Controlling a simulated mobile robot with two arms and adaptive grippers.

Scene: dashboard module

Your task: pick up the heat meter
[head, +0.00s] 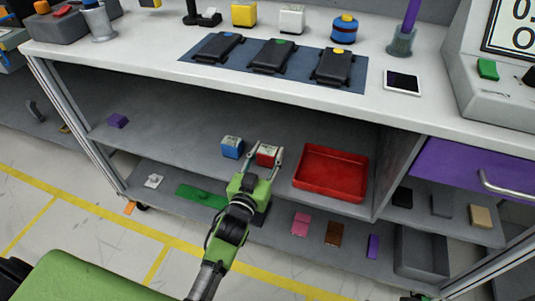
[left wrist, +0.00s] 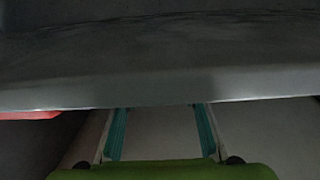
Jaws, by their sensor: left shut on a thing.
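The red heat meter (head: 266,155), a small box with a pale top, is on the upper shelf under the counter. My left gripper (head: 266,158) reaches in from the front, with one finger on each side of the meter, shut on it. In the left wrist view the teal finger pads (left wrist: 160,132) run under a wide grey surface; the meter cannot be made out there. I cannot tell whether the meter is lifted off the shelf. My right gripper is not in view.
A blue meter (head: 232,147) stands close to the left of the gripper. A red tray (head: 331,173) is close to its right. The counter's front edge (head: 230,86) overhangs the shelf. A purple block (head: 117,120) lies far left, with free shelf between.

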